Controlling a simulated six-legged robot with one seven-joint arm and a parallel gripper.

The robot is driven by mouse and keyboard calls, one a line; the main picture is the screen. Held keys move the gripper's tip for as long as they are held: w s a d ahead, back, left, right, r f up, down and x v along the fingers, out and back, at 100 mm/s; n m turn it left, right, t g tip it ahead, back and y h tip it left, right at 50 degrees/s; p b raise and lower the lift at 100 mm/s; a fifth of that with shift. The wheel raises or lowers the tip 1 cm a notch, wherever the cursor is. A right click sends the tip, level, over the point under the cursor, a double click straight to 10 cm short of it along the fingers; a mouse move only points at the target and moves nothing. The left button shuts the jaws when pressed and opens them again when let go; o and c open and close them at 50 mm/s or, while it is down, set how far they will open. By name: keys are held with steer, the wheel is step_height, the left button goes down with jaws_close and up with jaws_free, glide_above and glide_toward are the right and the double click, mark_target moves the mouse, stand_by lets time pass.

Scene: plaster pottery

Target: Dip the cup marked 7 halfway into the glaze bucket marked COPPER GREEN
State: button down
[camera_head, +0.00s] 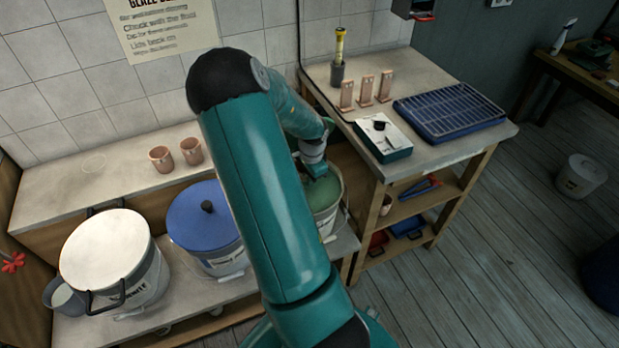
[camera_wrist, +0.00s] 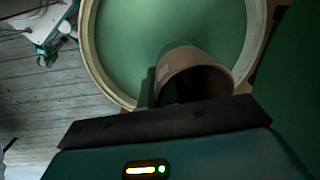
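The open bucket of green glaze (camera_head: 329,208) stands on the low shelf, partly hidden behind my arm; its label cannot be read. Its pale rim (camera_wrist: 91,62) and smooth green glaze fill much of the wrist view. My gripper (camera_head: 318,169) is over the bucket mouth. A brown clay cup (camera_wrist: 197,66) is at my gripper, its dark open end toward the wrist camera and a finger along its left side. The cup is over the glaze and inside the rim's outline. Whether its far end touches the glaze is unclear. No number shows on it.
A white-lidded bucket (camera_head: 103,249) and a blue-lidded bucket (camera_head: 204,217) stand to the left. Two clay cups (camera_head: 161,158) (camera_head: 191,151) sit on the ledge behind. The right-hand bench holds a blue rack (camera_head: 449,112), a small tray (camera_head: 382,138) and upright clay tiles (camera_head: 366,90).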

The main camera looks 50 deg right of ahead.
steer(key=shift+r, duration=4.05)
steer(key=shift+s, duration=0.15)
